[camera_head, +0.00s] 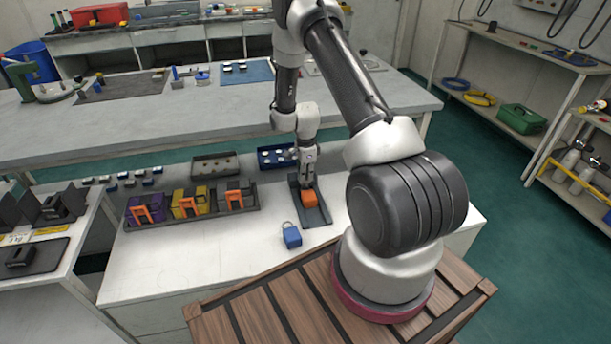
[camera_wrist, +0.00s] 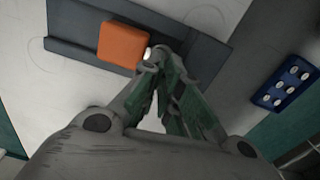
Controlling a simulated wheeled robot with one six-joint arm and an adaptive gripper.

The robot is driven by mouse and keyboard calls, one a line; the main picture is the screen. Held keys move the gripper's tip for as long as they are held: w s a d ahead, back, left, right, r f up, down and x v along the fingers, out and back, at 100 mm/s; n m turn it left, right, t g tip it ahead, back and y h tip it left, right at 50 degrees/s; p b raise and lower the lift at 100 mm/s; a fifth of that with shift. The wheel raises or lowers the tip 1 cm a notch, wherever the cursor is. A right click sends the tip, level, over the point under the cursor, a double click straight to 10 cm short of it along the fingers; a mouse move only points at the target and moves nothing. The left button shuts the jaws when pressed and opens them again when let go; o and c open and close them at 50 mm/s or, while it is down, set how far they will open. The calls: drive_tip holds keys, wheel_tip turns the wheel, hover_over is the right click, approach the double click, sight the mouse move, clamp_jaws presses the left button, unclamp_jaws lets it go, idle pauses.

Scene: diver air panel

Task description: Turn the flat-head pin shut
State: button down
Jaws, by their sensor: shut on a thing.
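In the head view an orange block (camera_head: 309,199) sits on a dark grey holder (camera_head: 320,215) on the white bench. In the wrist view the orange block (camera_wrist: 123,45) lies on the dark grey holder (camera_wrist: 80,52). A small pale, shiny piece, which looks like the flat-head pin (camera_wrist: 148,54), shows at the block's edge by my fingertips. My gripper (camera_wrist: 158,60) points at this edge, its fingers closed together on the pin. In the head view my gripper (camera_head: 306,184) is just behind the block. The fingers hide most of the pin, and its turn angle cannot be told.
A blue padlock (camera_head: 291,236) lies in front of the holder. To the left, a dark rack (camera_head: 240,205) holds purple, yellow and grey blocks with orange parts. A blue tray (camera_head: 275,158) and a grey tray (camera_head: 214,165) stand behind. Bare bench lies at the front left.

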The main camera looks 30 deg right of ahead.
drive_tip(key=shift+w+r+m, duration=0.1)
drive_tip(key=shift+m, duration=0.5)
drive_tip(key=c, duration=1.6)
unclamp_jaws()
drive_tip(key=shift+c, duration=0.2)
wheel_tip(320, 180, up, 12)
